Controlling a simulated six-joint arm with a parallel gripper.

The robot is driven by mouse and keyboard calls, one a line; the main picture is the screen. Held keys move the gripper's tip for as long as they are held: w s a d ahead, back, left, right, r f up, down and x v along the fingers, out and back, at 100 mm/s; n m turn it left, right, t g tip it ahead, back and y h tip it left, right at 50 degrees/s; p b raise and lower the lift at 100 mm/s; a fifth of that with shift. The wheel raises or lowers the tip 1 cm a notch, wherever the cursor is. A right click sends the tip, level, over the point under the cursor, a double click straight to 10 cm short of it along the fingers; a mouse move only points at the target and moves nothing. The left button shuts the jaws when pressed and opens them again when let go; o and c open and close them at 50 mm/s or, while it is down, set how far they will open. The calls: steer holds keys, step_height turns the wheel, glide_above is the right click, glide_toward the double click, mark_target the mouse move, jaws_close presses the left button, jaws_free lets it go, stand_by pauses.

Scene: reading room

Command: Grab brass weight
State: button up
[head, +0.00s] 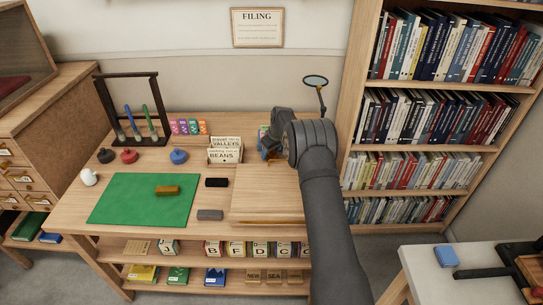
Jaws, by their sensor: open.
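The brass weight (167,190) is a small golden-brown bar. It lies on the green mat (125,205) on the left part of the wooden table. My gripper (271,143) is at the back right of the table, well to the right of and behind the weight. It is open and apart from the weight. Its fingertips are small and dark, and hard to make out next to a blue object behind them. My arm covers the table's right end.
A black block (216,182) and a grey block (210,214) lie right of the mat.

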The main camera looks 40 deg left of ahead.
steer(key=shift+f, duration=0.1)
steer(key=shift+a, duration=0.1)
jaws_close()
